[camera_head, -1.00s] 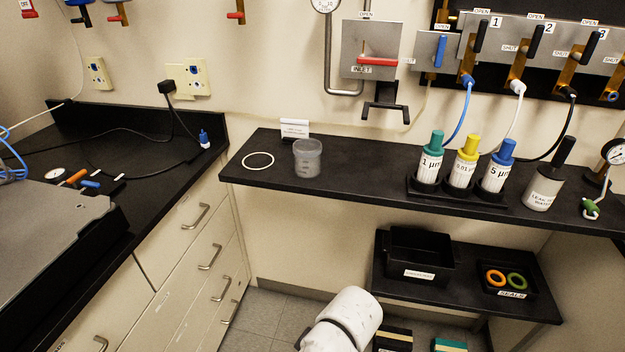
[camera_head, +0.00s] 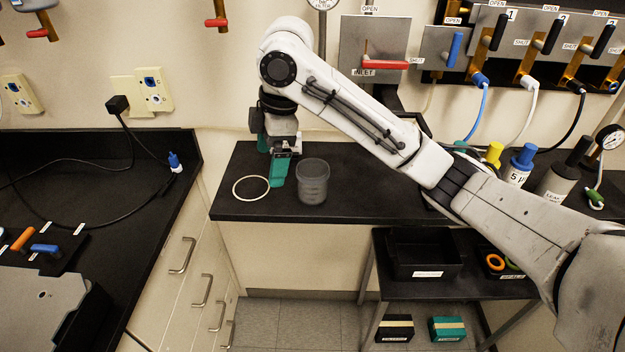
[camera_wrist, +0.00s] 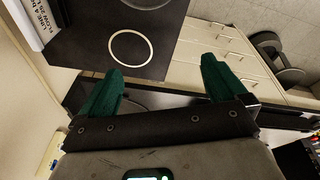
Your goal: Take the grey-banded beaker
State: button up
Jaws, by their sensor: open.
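A translucent grey beaker (camera_head: 312,184) stands upright on the black shelf (camera_head: 235,207), right of a thin white ring (camera_head: 251,188) that lies flat. No separate band stands out clearly on it. My gripper (camera_head: 273,168) has teal fingers and hangs over the shelf behind and left of the beaker, apart from it as far as I can tell. In the wrist view my gripper (camera_wrist: 162,70) has its fingers spread with nothing between them. The white ring (camera_wrist: 132,48) lies ahead of them, and only part of the beaker's rim (camera_wrist: 147,5) shows at the top edge.
Bottles with yellow (camera_head: 494,152) and blue (camera_head: 524,154) caps stand farther right, partly behind my arm. A white card (camera_wrist: 25,22) stands near the wall. A black bin (camera_head: 423,268) sits on a lower shelf. The floor (camera_head: 270,322) in front is clear.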

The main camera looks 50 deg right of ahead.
notch_tip(320, 180, up, 2)
jog(key=g+h, duration=0.2)
send_over(312, 179)
jog(key=w+d, duration=0.2)
jog(key=w, duration=0.1)
jog(key=f, duration=0.5)
jog(key=shift+s+d+f, duration=0.1)
jog(key=shift+s+d, duration=0.05)
jog(key=shift+d, duration=0.2)
jog(key=shift+s+f+p, duration=0.15)
jog(key=shift+f+p, duration=0.15)
jog(key=shift+f, duration=1.05)
jog(key=shift+s+f+p, duration=0.1)
jog(key=shift+f+p, duration=0.15)
jog(key=shift+f, duration=1.1)
jog(key=c, duration=1.1)
notch_tip(312, 179, up, 10)
jog(key=shift+r, duration=0.1)
